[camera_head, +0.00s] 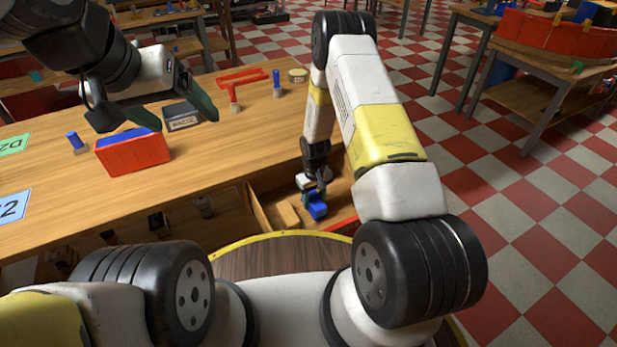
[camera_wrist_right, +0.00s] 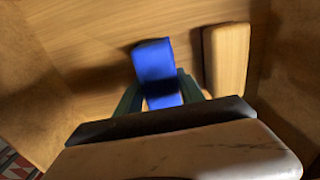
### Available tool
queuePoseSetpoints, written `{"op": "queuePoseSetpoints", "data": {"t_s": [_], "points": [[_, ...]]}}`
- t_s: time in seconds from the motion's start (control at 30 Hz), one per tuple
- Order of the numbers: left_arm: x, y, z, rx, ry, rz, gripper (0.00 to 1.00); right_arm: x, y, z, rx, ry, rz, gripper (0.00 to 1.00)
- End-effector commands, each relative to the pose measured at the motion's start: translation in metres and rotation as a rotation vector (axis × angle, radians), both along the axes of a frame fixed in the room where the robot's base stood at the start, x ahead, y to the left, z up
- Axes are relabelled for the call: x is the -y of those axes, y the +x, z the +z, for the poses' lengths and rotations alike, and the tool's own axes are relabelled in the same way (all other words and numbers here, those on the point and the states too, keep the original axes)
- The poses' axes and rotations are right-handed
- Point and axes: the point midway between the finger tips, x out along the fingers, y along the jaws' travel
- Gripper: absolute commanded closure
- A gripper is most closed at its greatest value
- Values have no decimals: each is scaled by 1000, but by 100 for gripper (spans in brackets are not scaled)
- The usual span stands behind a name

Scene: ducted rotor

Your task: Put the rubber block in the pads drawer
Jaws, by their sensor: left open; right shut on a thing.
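My right gripper (camera_head: 318,186) reaches down into an open wooden drawer (camera_head: 341,192) below the table's front edge. It is shut on a blue block (camera_head: 317,210), which looks like the rubber block. In the right wrist view the blue block (camera_wrist_right: 155,68) sits between the fingertips (camera_wrist_right: 160,92), over the drawer's bare floor (camera_wrist_right: 85,55). I cannot tell whether it touches the floor. A tan wooden block (camera_wrist_right: 226,60) lies to its right there. No drawer label is readable. My left gripper (camera_head: 163,110) is open and empty above the tabletop.
On the table (camera_head: 215,165) are a red bin (camera_head: 133,155) with something blue in it, a dark labelled box (camera_head: 182,116), blue-topped pieces (camera_head: 75,142), a red part (camera_head: 240,77) and a tape-like roll (camera_head: 298,75).

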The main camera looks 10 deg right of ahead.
Motion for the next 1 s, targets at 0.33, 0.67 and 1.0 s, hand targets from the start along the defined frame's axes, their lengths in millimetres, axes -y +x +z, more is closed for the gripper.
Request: {"op": "queuePoseSetpoints", "data": {"t_s": [0.33,0.67,1.0], "points": [[0,0,0,0,0,0,19,0,0,-14,0,0,-1,99],[0,0,0,0,0,0,19,0,0,-17,0,0,-1,33],[0,0,0,0,0,0,19,0,1,-6,2,1,-1,33]]}}
